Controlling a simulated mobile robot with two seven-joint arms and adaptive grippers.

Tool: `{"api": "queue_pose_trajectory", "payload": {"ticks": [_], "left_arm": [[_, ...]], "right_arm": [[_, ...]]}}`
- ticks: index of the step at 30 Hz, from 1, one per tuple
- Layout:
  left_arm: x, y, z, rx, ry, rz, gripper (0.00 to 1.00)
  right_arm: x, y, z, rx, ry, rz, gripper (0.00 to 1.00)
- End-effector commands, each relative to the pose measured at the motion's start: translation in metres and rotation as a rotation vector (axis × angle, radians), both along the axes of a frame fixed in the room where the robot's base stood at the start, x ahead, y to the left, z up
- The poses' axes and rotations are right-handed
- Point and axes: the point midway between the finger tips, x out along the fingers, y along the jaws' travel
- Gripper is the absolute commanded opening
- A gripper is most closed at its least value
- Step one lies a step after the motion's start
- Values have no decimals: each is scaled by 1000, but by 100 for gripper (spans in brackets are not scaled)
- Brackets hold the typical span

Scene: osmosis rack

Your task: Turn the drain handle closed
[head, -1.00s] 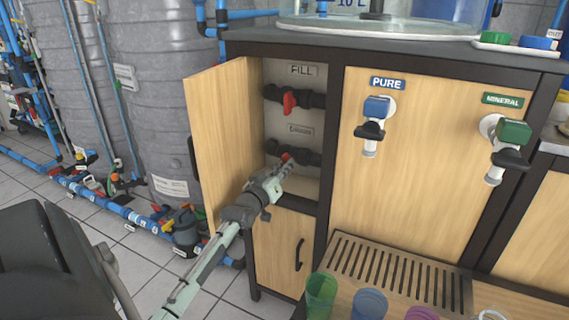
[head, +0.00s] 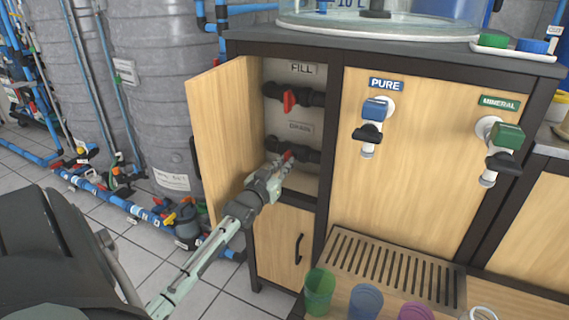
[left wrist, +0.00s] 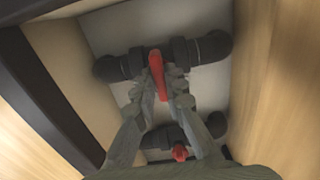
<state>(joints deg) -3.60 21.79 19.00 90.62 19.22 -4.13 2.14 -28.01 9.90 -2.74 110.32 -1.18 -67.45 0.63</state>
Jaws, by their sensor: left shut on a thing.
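The red drain handle (head: 288,154) is on the dark lower pipe valve inside the open cabinet bay, under the DRAIN label (head: 300,127). My left gripper (head: 284,162) reaches into the bay from the lower left and is shut on this handle. In the left wrist view, the fingers of my left gripper (left wrist: 160,88) lie on both sides of the red drain handle (left wrist: 157,72). The handle stands crosswise to its dark pipe (left wrist: 207,50) there. The fingers partly hide the handle in the head view. My right gripper is not in view.
A red fill handle (head: 289,100) is on the upper pipe. The open wooden door (head: 222,140) stands close left of my arm, and the bay's dark frame (head: 327,140) is to the right. Cups, including a green one (head: 319,290), stand lower right.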

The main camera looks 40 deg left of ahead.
Motion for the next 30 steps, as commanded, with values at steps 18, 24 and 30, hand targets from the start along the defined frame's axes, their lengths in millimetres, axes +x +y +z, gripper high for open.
{"api": "queue_pose_trajectory", "payload": {"ticks": [18,24,30], "left_arm": [[0,0,1,2,-2,0,32],[-16,-5,-1,0,0,0,32],[-56,-18,-1,1,1,0,32]], "right_arm": [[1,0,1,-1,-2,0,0],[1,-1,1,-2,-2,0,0],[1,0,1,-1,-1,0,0]]}}
